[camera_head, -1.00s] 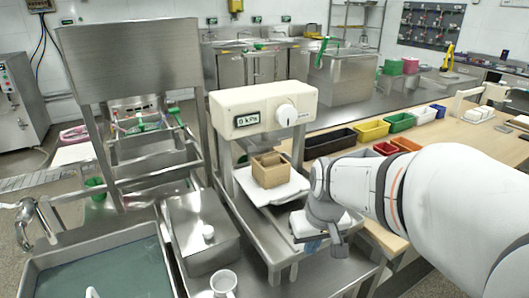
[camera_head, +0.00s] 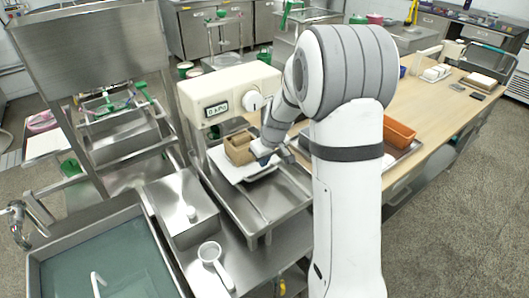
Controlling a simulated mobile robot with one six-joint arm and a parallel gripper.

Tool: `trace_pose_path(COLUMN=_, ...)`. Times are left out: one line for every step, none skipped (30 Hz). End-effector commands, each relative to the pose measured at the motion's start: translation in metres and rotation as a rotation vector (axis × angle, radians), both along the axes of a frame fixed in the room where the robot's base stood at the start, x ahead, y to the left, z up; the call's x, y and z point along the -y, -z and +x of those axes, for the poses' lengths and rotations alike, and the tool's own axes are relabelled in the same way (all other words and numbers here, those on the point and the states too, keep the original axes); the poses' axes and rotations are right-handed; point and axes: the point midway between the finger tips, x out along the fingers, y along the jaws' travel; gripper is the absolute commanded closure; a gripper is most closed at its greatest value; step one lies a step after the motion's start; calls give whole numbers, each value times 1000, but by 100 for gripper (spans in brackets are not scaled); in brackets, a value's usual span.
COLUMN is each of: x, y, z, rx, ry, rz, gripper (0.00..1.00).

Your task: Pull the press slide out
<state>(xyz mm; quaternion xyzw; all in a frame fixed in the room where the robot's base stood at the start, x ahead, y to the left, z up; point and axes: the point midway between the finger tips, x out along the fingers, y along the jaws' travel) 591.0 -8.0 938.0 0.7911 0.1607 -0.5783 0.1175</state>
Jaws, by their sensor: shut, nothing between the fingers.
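The press has a cream head (camera_head: 225,95) with a small display and a round knob, on a steel frame. Below it, a white slide plate (camera_head: 226,167) carries an open brown wooden box (camera_head: 239,148). The plate sits over a shallow steel tray (camera_head: 254,207) and sticks out a little towards the front. My gripper (camera_head: 264,160) is low at the plate's right side, close to the wooden box. Its fingers are shut with nothing between them. Its dark fingertips are small and partly hidden, so I cannot tell whether they touch the plate.
A lidded steel box (camera_head: 182,203) and a white strainer (camera_head: 213,262) lie left and in front of the press. A sink with water (camera_head: 110,265) is at lower left. An orange bin (camera_head: 398,136) stands on the wooden table right of my arm.

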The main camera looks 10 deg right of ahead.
Motion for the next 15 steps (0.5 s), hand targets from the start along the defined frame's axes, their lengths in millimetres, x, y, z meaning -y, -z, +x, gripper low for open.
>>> trace_pose_path(x=-1, y=9, z=2, rx=-4, ry=-2, rz=0, gripper=100)
trace_pose_path(x=-2, y=14, z=3, rx=-3, ry=-2, rz=0, gripper=100)
trace_pose_path(x=-3, y=19, z=5, rx=-4, ry=-1, rz=1, gripper=100)
trace_pose_path(x=-4, y=23, z=6, rx=-4, ry=-1, rz=1, gripper=100)
trace_pose_path(x=-4, y=26, z=7, rx=-2, ry=0, rz=0, gripper=100)
trace_pose_path(x=-5, y=30, z=9, rx=-1, ry=-1, rz=0, gripper=100)
trace_pose_path(x=-5, y=32, z=9, rx=-2, ry=-1, rz=0, gripper=100)
trace_pose_path(x=-5, y=35, z=10, rx=-2, ry=-2, rz=0, gripper=100)
trace_pose_path(x=-6, y=37, z=11, rx=-1, ry=-2, rz=0, gripper=100)
trace_pose_path(x=-6, y=38, z=11, rx=0, ry=-2, rz=-1, gripper=100)
trace_pose_path(x=-6, y=39, z=12, rx=0, ry=-2, rz=-1, gripper=100)
trace_pose_path(x=-6, y=39, z=12, rx=1, ry=-2, rz=0, gripper=100)
trace_pose_path(x=-6, y=40, z=12, rx=1, ry=-2, rz=0, gripper=100)
trace_pose_path(x=-6, y=40, z=12, rx=1, ry=-2, rz=0, gripper=100)
trace_pose_path(x=-6, y=40, z=12, rx=1, ry=-2, rz=0, gripper=100)
